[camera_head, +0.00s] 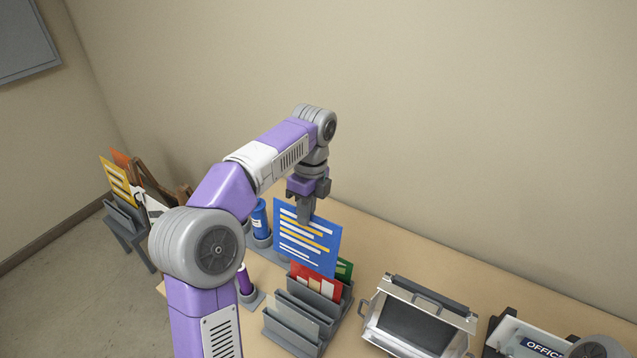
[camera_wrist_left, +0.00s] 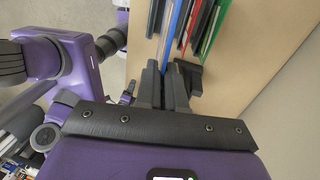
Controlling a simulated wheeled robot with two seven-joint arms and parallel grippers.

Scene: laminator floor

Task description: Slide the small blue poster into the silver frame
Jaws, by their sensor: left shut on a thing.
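The blue poster (camera_head: 305,241) has white and yellow lines on its face. My left gripper (camera_head: 304,212) is shut on its top edge and holds it upright, above or just behind the grey slotted rack (camera_head: 306,318); I cannot tell if its lower edge touches anything. In the left wrist view the blue poster (camera_wrist_left: 178,35) shows edge-on between the fingers of the left gripper (camera_wrist_left: 172,72). The silver frame (camera_head: 413,325) with a dark panel and handles stands on the table to the right of the rack. My right gripper is not in view.
A red card (camera_head: 316,281) and a green card (camera_head: 345,270) stand in the rack. Blue (camera_head: 260,220) and purple (camera_head: 244,281) cylinders stand in grey holders to its left. An office sign (camera_head: 542,347) sits in a holder at the right. The table's back strip (camera_head: 440,252) is clear.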

